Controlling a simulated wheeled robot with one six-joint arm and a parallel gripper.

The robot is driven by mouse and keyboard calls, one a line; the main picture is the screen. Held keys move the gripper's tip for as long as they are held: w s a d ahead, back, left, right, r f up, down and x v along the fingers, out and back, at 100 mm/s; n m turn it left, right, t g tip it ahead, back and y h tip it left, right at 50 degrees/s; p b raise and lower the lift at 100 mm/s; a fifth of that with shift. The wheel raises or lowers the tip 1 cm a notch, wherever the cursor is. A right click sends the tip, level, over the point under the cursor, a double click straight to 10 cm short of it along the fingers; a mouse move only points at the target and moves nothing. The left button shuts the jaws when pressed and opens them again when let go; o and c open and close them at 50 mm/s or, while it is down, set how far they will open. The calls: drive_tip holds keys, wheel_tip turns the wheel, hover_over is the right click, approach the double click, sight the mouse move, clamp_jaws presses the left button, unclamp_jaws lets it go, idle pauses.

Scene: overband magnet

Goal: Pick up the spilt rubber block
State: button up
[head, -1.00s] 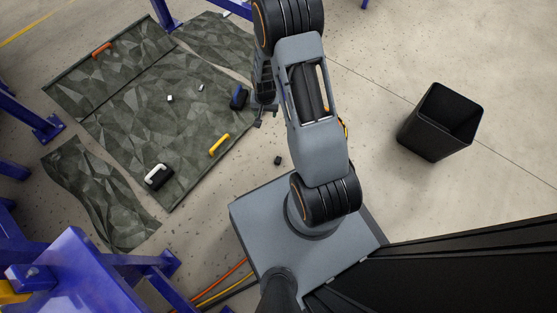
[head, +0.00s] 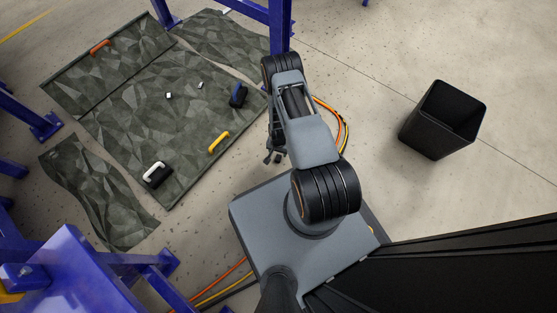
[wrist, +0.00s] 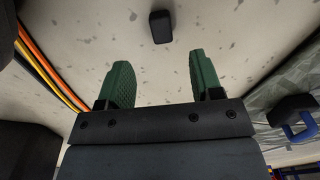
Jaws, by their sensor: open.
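The rubber block is a small black block (wrist: 161,27) on the pale concrete floor at the top of the wrist view. My gripper (wrist: 159,63) shows there with two green fingers apart and nothing between them. The block lies beyond the fingertips, roughly in line with the gap, and apart from both fingers. In the head view my gripper (head: 272,157) hangs low over the floor beside my base. There the block cannot be told apart from the dark gripper that covers its spot.
A patterned dark mat (head: 140,120) holds blue (head: 238,96), yellow (head: 219,143), white (head: 156,173) and orange (head: 100,48) handled items. A black bin (head: 440,122) stands right. Blue frame posts (head: 279,25) and orange cables (head: 335,112) are near my arm.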

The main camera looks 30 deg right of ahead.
sight(278, 158)
drive_tip(key=shift+w+f+b, duration=0.2)
drive_tip(key=shift+f+b, duration=2)
drive_tip(key=shift+f, duration=2.05)
drive_tip(key=shift+r, duration=0.1)
drive_tip(key=c, duration=1)
